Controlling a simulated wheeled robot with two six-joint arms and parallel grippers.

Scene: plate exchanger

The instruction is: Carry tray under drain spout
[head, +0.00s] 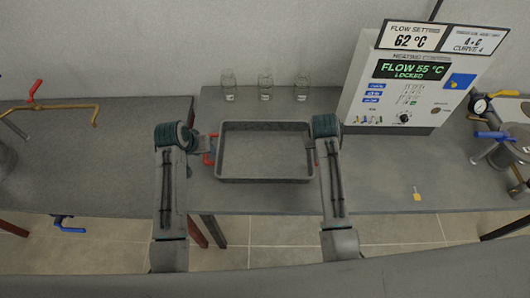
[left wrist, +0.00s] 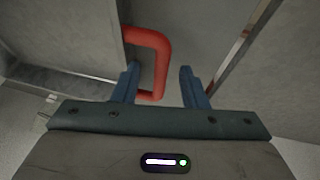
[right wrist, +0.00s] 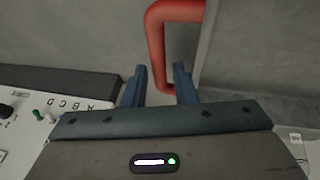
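A grey rectangular tray (head: 265,180) with low walls sits empty on the table in the head view, with a red handle at each short end. My left gripper (head: 205,144) is at the left handle (head: 210,150). In the left wrist view its blue fingers are apart, with the red handle (left wrist: 163,60) partly between them, nearer the left finger. My right gripper (right wrist: 160,82) is at the right handle (right wrist: 153,40), its fingers also apart with the lower part of the handle between or just beyond them. Neither grips firmly. I cannot tell which fitting is the drain spout.
A brass pipe with a red lever (head: 70,106) stands at the left table; a blue-handled valve (head: 67,225) hangs below its front edge. Several glass jars (head: 265,88) stand behind the tray. A control panel (head: 410,85) and a yellow tag (head: 417,195) are to the right.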

